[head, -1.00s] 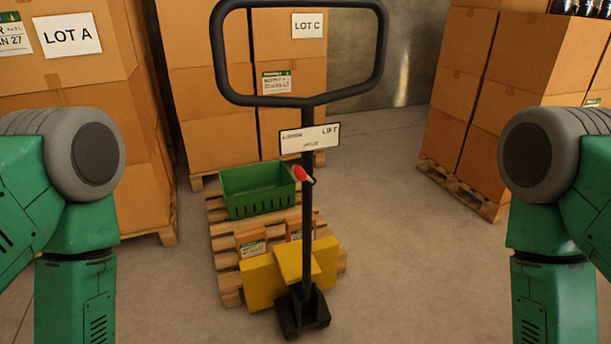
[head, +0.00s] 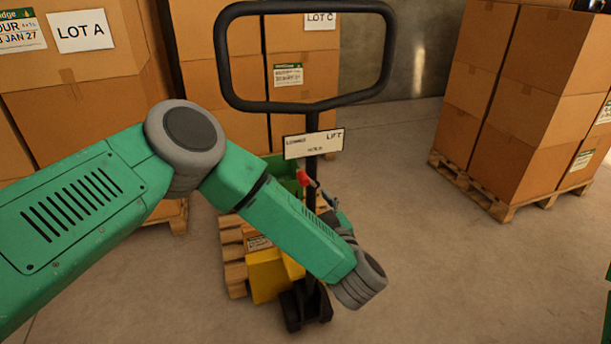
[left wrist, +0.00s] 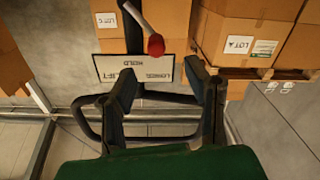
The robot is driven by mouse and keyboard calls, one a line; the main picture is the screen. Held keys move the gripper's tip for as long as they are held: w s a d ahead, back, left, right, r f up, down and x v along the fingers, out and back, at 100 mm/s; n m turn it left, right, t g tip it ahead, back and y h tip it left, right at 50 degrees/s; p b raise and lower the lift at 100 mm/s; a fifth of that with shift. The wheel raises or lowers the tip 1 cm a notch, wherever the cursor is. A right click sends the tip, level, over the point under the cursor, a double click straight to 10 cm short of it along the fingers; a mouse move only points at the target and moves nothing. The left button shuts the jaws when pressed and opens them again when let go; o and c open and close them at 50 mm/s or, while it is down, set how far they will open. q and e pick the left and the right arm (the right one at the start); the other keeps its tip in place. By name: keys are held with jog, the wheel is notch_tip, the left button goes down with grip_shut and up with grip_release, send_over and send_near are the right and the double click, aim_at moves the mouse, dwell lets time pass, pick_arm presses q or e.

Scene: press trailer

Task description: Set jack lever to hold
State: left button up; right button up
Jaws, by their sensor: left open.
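The jack lever is a short pale lever with a red knob (head: 305,179), on the black handle shaft (head: 311,166) just below a white label plate (head: 314,144). In the left wrist view, which is upside down, the red knob (left wrist: 156,45) sits in front of the label plate (left wrist: 112,67) with LIFT, HOLD and LOWER on it. My left gripper (head: 332,203) is beside the shaft, just right of and below the knob, partly hidden by my forearm. In the left wrist view its open fingers (left wrist: 162,75) are empty, with the knob ahead, between their lines. My right gripper is out of view.
The jack's black loop handle (head: 305,8) rises above the plate. A green crate (head: 280,167) and a wooden pallet (head: 233,262) are behind my left arm. Boxes on pallets stand left, behind and right (head: 545,90). The floor (head: 450,270) at right is clear.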

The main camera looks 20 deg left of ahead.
aim_at(300, 175)
pick_arm(q)
jog(key=x, duration=0.6)
jog(key=b+x, duration=0.1)
jog(key=x, duration=0.3)
jog(key=shift+w+d, duration=0.3)
jog(key=shift+w+a, duration=0.25)
jog(key=shift+a, duration=0.3)
